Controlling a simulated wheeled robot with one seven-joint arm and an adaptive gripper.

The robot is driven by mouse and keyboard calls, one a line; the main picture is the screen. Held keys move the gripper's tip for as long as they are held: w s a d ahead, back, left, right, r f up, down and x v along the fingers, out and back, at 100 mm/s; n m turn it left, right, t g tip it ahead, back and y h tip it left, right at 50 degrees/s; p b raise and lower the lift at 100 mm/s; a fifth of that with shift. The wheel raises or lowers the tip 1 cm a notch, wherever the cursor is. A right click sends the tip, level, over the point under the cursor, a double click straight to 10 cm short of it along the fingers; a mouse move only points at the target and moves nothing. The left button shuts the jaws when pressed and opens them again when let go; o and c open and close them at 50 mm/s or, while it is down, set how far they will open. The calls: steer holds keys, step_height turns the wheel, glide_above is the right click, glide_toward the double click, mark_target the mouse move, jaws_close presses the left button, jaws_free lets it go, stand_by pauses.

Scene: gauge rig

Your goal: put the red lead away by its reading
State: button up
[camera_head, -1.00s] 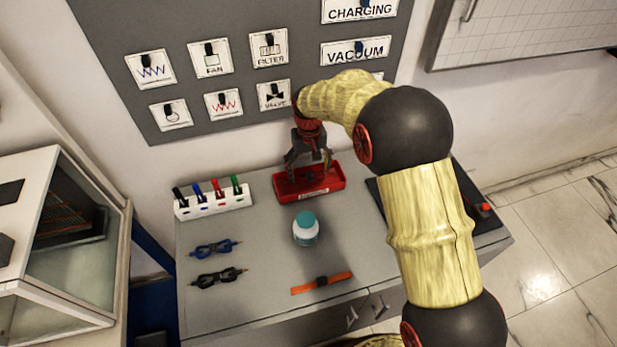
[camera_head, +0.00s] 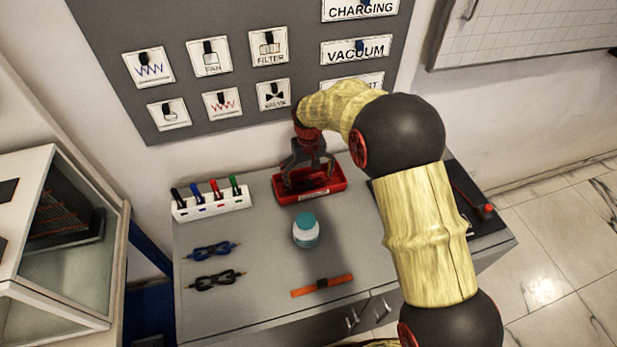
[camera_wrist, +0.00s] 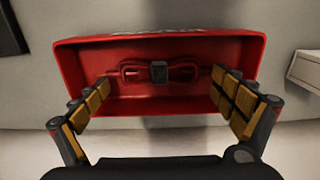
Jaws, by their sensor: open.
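The red lead (camera_wrist: 160,71) lies in the red tray (camera_wrist: 110,110), seen in the wrist view as a looped bundle with a dark band at its middle. The tray also shows in the head view (camera_head: 320,192), where my gripper and the tray's walls largely hide the lead. My gripper (camera_head: 306,182) is open and reaches down over the tray. In the wrist view its two fingers (camera_wrist: 160,100) stand apart, one towards each end of the lead, with nothing between the pads.
A blue lead (camera_head: 214,251) and a black lead (camera_head: 216,281) lie at the table's left. A white marker holder (camera_head: 212,206), a teal-capped bottle (camera_head: 306,232) and an orange strap (camera_head: 322,285) share the table. A black device (camera_head: 470,200) lies at right. A labelled panel (camera_head: 240,60) is behind.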

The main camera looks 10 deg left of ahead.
mark_target(309, 180)
steer(key=shift+r, duration=0.1)
step_height(309, 180, up, 12)
steer(key=p, duration=0.4)
stand_by(0.3)
steer(key=shift+r, duration=0.15)
steer(key=s+d+r+m+t, duration=0.1)
steer(key=s+d+r, duration=0.5)
steer(key=d+r, duration=0.3)
steer(key=s+d+r+m+t, duration=0.2)
steer(key=s+d+r, duration=0.4)
steer(key=d+r, duration=0.3)
steer(key=s+d+m+t, duration=0.1)
steer(key=s+d, duration=0.4)
steer(key=s, duration=0.5)
steer(key=s+d+m+t, duration=0.1)
steer(key=s+d, duration=0.5)
steer(key=s, duration=0.3)
steer(key=shift+s+d+r+t, duration=0.3)
steer(key=shift+s+r, duration=0.1)
steer(key=shift+r, duration=0.05)
steer(key=shift+c, duration=0.9)
